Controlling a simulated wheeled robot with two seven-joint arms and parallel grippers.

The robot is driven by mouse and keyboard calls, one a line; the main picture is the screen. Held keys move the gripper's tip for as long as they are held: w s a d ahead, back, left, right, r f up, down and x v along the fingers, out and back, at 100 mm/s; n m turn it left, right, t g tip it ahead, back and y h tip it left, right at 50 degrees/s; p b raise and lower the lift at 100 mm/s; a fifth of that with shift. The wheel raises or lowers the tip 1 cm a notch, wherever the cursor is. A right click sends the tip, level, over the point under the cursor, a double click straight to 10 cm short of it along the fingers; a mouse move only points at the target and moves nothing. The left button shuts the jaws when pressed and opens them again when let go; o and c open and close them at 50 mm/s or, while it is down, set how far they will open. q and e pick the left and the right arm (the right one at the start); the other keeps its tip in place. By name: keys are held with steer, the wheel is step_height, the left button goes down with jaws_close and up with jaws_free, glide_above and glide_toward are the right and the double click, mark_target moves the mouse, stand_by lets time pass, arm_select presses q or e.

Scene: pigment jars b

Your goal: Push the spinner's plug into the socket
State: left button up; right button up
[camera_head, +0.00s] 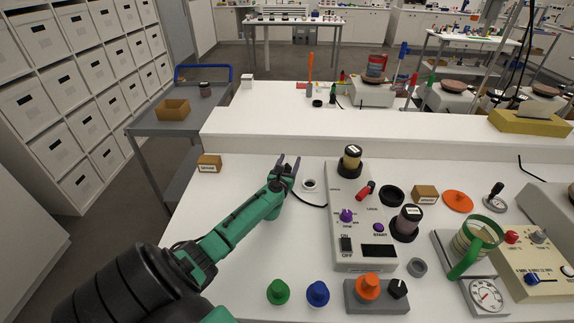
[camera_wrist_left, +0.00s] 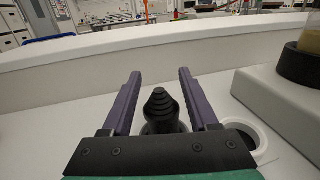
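The spinner (camera_head: 362,225) is a pale console with jars in black cups, knobs and a dark display. A black cable (camera_head: 312,203) runs from its left side towards my left gripper (camera_head: 287,163). In the left wrist view, a black ribbed, tapered piece, apparently the plug (camera_wrist_left: 161,108), shows between the two fingers of my left gripper (camera_wrist_left: 160,100). The fingers are apart, with a gap on both sides of it. The plug's lower end is hidden by the gripper body. A white ring with a dark centre, apparently the socket (camera_head: 310,185), lies just right of the gripper; it also shows in the left wrist view (camera_wrist_left: 262,134). My right gripper is not in view.
A raised white ledge (camera_head: 400,150) runs behind the bench. A small labelled wooden block (camera_head: 209,163) stands at the left. Green (camera_head: 278,292) and blue (camera_head: 317,293) knobs stand at the front. The bench between block and gripper is clear.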

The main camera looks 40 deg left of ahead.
arm_select(q)
jaws_close()
steer(key=shift+r, duration=0.1)
steer(key=shift+r+p, duration=0.3)
steer(key=shift+r, duration=0.05)
step_height(320, 180, up, 18)
steer(key=r+p, duration=0.1)
steer(key=p, duration=0.7)
steer(key=w+d+f+b, duration=0.3)
steer(key=d+f+b, duration=0.4)
steer(key=f, duration=0.4)
steer(key=shift+d+b, duration=0.4)
